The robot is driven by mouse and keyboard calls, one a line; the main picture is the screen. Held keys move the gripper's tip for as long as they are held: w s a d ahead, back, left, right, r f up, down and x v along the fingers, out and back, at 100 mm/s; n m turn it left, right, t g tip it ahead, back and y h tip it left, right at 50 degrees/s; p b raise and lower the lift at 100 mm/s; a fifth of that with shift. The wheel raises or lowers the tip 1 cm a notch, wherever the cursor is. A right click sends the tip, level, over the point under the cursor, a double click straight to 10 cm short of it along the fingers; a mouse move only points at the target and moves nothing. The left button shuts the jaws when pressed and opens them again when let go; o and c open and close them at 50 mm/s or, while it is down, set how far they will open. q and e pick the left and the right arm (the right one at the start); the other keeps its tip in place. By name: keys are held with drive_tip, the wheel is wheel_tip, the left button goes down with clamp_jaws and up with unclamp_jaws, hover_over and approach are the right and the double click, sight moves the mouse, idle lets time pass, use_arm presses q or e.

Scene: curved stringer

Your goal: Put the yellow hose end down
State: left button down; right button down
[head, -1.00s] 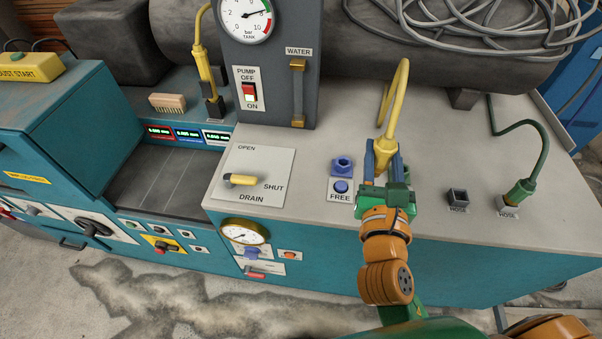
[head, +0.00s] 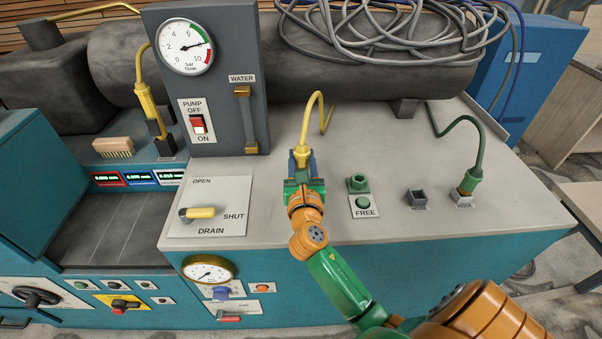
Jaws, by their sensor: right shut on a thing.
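My right gripper (head: 302,163) is shut on the yellow hose end (head: 303,153). The yellow hose loops up from it and bends down behind. The gripper is over the grey top of the machine (head: 330,222), just left of a green fitting (head: 357,183) on a plate marked FREE (head: 365,212). The fingers and wrist hide the surface under them, so I cannot tell whether the hose end touches it. My left gripper is not in view.
An empty dark socket marked HOSE (head: 417,197) stands to the right. A green hose end (head: 470,182) sits in another socket farther right. A drain lever (head: 200,213) and a grey gauge panel (head: 220,100) are on the left. Grey cables (head: 400,35) lie behind.

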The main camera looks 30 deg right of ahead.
drive_tip(key=shift+f+b, duration=0.3)
drive_tip(key=shift+f, duration=1.25)
drive_tip(key=shift+f, duration=0.2)
drive_tip(key=shift+c, duration=2.4)
unclamp_jaws()
drive_tip(key=shift+r, duration=0.1)
drive_tip(key=shift+s+a+r, duration=0.1)
drive_tip(key=shift+a+r, duration=0.05)
drive_tip(key=b+v, duration=0.2)
drive_tip(key=v, duration=0.9)
drive_tip(key=shift+s+a, duration=0.1)
drive_tip(key=shift+s, duration=0.3)
